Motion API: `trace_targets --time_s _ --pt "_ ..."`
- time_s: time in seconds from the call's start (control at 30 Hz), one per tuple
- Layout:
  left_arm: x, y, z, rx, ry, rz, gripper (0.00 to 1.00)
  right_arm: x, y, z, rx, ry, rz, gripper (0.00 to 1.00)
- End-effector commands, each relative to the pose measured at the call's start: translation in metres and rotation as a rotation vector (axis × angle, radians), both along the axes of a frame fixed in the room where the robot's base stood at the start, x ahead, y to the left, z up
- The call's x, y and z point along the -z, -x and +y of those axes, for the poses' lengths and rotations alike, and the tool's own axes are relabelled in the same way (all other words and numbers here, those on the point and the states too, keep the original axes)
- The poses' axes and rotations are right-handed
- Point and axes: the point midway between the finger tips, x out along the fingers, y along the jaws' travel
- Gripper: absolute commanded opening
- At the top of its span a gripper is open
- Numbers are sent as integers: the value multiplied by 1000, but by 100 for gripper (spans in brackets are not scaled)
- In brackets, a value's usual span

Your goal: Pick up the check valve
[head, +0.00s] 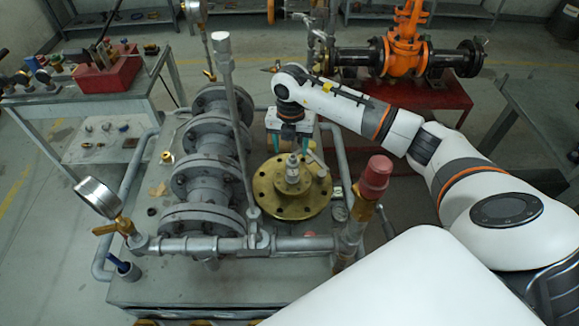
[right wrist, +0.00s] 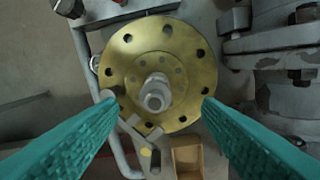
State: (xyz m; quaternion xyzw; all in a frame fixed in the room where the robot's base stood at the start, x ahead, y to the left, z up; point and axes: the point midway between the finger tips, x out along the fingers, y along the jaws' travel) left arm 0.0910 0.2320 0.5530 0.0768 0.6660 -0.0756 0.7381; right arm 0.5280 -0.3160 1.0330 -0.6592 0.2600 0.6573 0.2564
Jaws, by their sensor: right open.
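A small grey metal fitting (head: 292,168), which looks like the check valve, stands upright near the middle of a round brass flange (head: 268,196). The right wrist view shows the fitting (right wrist: 155,92) from above, with the brass flange (right wrist: 125,60) around it. My right gripper (head: 289,147) is open and empty, with teal fingers pointing down, just behind the fitting in the head view. In the right wrist view the fitting appears between the two fingertips (right wrist: 160,100), with a clear gap on each side. My left gripper is not in view.
A grey T-shaped piece (right wrist: 138,135) lies at the flange's edge. Large grey flanged pipework (head: 205,170) stands left of the flange. A vertical pipe (head: 238,120) and a red-capped post (head: 375,175) rise nearby. A small open box (right wrist: 187,160) lies beside the flange.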

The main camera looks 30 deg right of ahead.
Motion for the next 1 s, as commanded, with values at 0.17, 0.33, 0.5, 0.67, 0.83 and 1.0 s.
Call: trace_targets --time_s 0.17,0.33,0.5,0.67,0.83,1.0 --pt "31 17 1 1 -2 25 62 41 0 0 0 -3 2 59" --pt "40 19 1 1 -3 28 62 55 0 0 -1 -4 2 59" --pt "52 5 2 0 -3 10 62 72 0 -4 0 -4 2 59" --pt "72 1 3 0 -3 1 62 98 -1 -7 -1 -5 1 59" --pt "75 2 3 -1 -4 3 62 104 -1 -7 -1 -5 1 59" --pt "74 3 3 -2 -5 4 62 103 -1 -7 -1 -5 1 56"
